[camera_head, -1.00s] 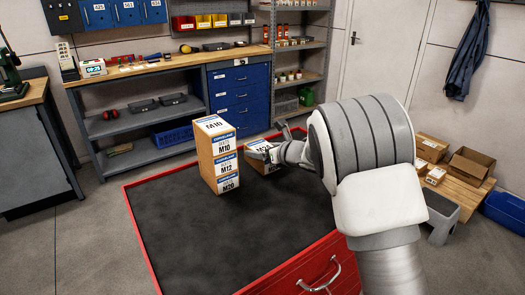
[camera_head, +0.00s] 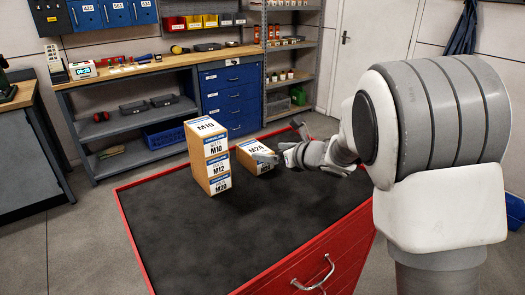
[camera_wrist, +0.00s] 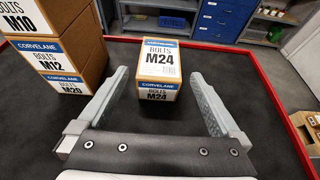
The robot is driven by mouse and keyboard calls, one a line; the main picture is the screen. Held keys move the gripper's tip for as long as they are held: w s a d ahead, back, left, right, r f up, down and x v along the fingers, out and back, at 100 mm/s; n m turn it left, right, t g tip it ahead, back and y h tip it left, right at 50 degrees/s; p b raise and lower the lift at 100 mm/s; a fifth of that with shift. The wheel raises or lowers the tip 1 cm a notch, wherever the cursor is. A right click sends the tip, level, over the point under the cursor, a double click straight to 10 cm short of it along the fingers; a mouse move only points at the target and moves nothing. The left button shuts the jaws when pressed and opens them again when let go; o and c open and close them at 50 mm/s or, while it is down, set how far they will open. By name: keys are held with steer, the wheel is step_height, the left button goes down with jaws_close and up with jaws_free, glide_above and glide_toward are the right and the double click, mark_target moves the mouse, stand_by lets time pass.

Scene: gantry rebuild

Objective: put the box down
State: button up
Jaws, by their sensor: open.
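The M24 bolts box (camera_head: 256,153) rests on the dark top of the red cabinet (camera_head: 170,235), just right of a stack of boxes. In the wrist view the M24 box (camera_wrist: 160,66) stands between and beyond my fingertips. My gripper (camera_head: 283,142) is open. In the wrist view its two fingers (camera_wrist: 160,82) are spread wide, with a gap on each side of the box. The stack (camera_head: 208,158) shows labels M10, M12 and M20 and stands upright. It also shows at the left of the wrist view (camera_wrist: 60,55).
The cabinet top has a raised red rim (camera_head: 130,225) and is clear in front of the boxes. Behind it stand a wooden-topped workbench (camera_head: 150,65), blue drawers (camera_head: 232,100) and grey shelving (camera_head: 290,60).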

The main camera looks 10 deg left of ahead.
steer(key=shift+v, duration=1.35)
steer(key=s+d+r+m+t+h, duration=0.15)
steer(key=d+r+m+h, duration=0.25)
steer(key=d+m, duration=0.45)
steer(key=s+d+r+m+t+h, duration=0.1)
steer(key=d+r+m+t+h, duration=0.15)
steer(key=d+r+m, duration=0.4)
steer(key=s+d+m+g+h, duration=0.1)
steer(key=s+d+m+h, duration=0.2)
steer(key=s+d+m, duration=0.6)
steer(key=s+f+m+g, duration=0.3)
steer(key=s+m, duration=0.7)
steer(key=s, duration=0.1)
steer(key=s+f+m+g, duration=0.3)
steer(key=s+m, duration=0.8)
steer(key=shift+a+f+m+g+h, duration=0.3)
steer(key=shift+h, duration=0.05)
steer(key=shift+s+r, duration=0.1)
